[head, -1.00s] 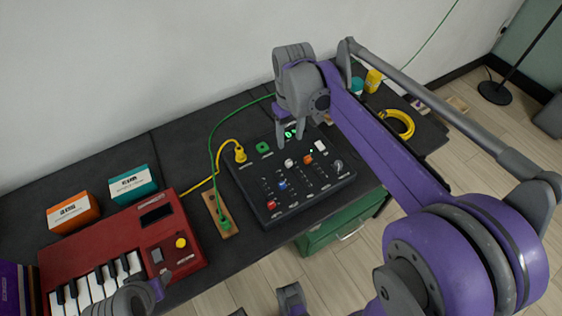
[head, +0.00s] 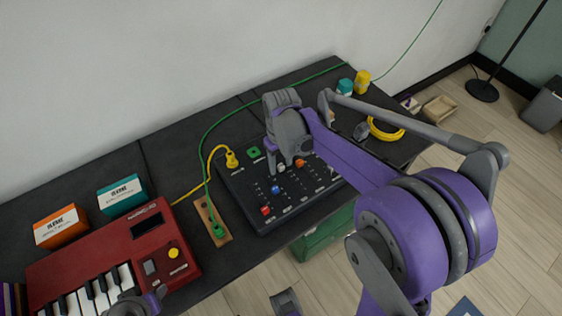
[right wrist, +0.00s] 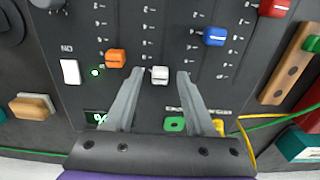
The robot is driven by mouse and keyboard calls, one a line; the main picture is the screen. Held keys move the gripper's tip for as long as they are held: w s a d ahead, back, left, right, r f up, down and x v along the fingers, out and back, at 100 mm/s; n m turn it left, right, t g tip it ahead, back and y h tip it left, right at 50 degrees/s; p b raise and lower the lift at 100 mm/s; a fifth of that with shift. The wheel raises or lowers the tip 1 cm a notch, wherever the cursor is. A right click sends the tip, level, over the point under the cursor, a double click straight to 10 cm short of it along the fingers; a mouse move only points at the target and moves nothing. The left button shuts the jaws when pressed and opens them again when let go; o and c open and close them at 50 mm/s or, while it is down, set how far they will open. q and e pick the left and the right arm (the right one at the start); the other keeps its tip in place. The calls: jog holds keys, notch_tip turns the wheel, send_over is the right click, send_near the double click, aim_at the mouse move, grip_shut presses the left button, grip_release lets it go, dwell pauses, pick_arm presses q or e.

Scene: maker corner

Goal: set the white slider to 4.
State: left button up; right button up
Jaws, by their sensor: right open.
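The black control panel (head: 259,221) lies on the dark table. Its white slider (head: 281,168) has its cap at the far end of its track, between the blue slider (head: 275,190) and the orange slider (head: 300,163). In the right wrist view the white slider (right wrist: 160,76) sits between the two fingertips of my right gripper (right wrist: 161,73), with a gap on each side. That gripper is open and points down at the panel. The scale numbers are too small to read surely. My left gripper (head: 140,300) is over the keyboard at lower left; its fingers are unclear.
The orange cap (right wrist: 116,58) is close beside one finger. A white switch (right wrist: 69,72) and a green-lit display (right wrist: 97,118) are also near. A red slider (head: 265,210), a yellow plug (head: 231,158), green and yellow cables and a red keyboard (head: 113,257) lie around.

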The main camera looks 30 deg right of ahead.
jog(key=shift+c, duration=0.3)
grip_shut()
dwell(1.0)
